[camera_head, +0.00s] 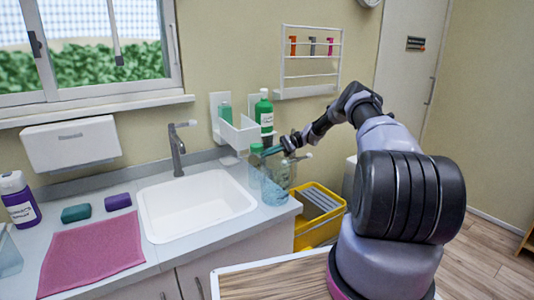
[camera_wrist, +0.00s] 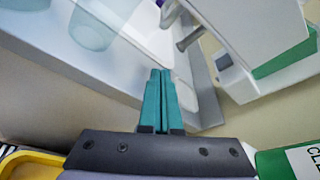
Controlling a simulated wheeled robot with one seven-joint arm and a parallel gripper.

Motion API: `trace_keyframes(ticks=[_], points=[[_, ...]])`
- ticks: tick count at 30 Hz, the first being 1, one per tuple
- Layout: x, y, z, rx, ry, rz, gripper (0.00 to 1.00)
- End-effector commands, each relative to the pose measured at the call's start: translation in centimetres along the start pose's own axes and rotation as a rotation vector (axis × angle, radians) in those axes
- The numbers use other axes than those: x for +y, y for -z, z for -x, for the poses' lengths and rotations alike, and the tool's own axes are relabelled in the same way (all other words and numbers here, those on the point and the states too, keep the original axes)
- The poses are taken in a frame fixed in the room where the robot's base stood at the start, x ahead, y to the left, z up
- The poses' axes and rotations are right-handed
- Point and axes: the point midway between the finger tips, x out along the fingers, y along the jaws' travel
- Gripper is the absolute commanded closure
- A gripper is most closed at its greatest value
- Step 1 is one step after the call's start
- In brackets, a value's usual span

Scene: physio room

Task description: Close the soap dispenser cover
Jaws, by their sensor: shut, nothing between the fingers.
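The soap dispenser (camera_head: 214,104) is on the wall right of the sink, with a green refill (camera_head: 225,112) showing. Its white cover (camera_head: 240,133) hangs open, tipped forward and down. In the wrist view, the white dispenser part (camera_wrist: 265,35) and green refill (camera_wrist: 285,58) are at upper right; which white part is the cover is hard to tell. My gripper (camera_head: 270,152) is to the right of the cover and a little below it, apparently apart from it. Its teal fingers (camera_wrist: 160,98) are pressed together and hold nothing.
A green bottle (camera_head: 264,118) stands close right of the cover. Clear containers (camera_head: 276,188) stand on the counter below my gripper. The sink (camera_head: 193,207) and tap (camera_head: 177,150) are to the left. A yellow bin (camera_head: 310,235) is below on the right.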

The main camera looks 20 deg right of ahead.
Motion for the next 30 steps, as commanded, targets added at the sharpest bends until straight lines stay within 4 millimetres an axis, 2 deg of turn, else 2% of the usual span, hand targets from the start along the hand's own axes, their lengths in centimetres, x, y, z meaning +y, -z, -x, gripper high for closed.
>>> trace_keyframes(ticks=[3, 9, 13, 18, 30], points=[[0.0, -0.1, -2.7, -0.003, -0.002, -0.002, 1.0], [0.0, -0.1, -6.9, -0.003, -0.002, -0.001, 1.0], [-0.1, -2.0, -6.1, 0.002, 0.0, -0.001, 1.0], [0.0, -3.4, -5.7, 0.001, -0.001, -0.001, 1.0], [0.0, -3.8, -5.5, 0.001, -0.001, -0.001, 1.0]])
